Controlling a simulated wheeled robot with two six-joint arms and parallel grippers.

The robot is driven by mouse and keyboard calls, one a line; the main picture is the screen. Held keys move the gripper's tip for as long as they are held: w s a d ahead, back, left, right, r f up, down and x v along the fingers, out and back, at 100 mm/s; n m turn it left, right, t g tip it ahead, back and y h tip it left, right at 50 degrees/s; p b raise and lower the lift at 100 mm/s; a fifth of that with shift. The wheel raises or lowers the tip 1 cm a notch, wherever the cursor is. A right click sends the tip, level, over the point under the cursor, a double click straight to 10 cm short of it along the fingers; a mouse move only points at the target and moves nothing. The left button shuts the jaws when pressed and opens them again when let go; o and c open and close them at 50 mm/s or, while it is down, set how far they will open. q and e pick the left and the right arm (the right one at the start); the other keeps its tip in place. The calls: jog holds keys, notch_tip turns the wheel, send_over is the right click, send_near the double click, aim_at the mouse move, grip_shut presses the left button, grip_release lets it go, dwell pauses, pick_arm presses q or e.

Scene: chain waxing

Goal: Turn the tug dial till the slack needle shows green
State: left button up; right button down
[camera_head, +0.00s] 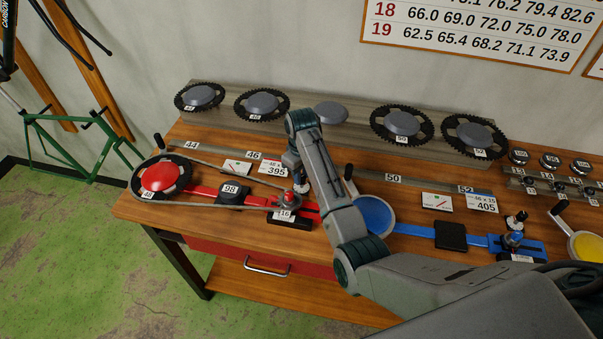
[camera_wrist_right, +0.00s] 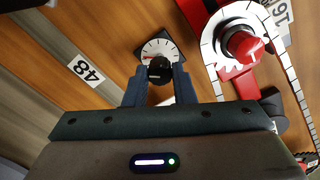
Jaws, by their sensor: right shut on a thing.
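In the right wrist view, my right gripper (camera_wrist_right: 159,76) is shut on the black knob of the tug dial (camera_wrist_right: 160,65). The dial's square gauge with a white face (camera_wrist_right: 157,48) shows just past the knob. A small red mark shows at the left of the face; I cannot tell the needle's exact place or any green. In the head view my right arm hides the dial and the gripper's fingertips. A chain (camera_head: 215,205) runs from the red-centred chainring (camera_head: 160,177) to the small cog labelled 16 (camera_head: 301,186). My left gripper is not in view.
The blue rig (camera_head: 400,229) stands right of my arm, with a yellow one (camera_head: 588,246) beyond. Chainrings (camera_head: 262,103) line the back shelf. The wooden bench (camera_head: 205,222) carries size labels; a crank handle (camera_head: 158,142) rises at the left ring.

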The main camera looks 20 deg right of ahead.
jog(key=c, duration=2.2)
grip_release()
jog(key=shift+m, duration=0.3)
jog(key=c, duration=2.2)
grip_release()
jog(key=m, duration=0.3)
jog(key=c, duration=2.2)
grip_release()
jog(key=shift+m, duration=2)
jog(key=c, duration=2.2)
grip_release()
jog(key=c, duration=2.2)
grip_release()
jog(key=c, duration=1.2)
grip_release()
jog(key=shift+w+r, duration=0.1)
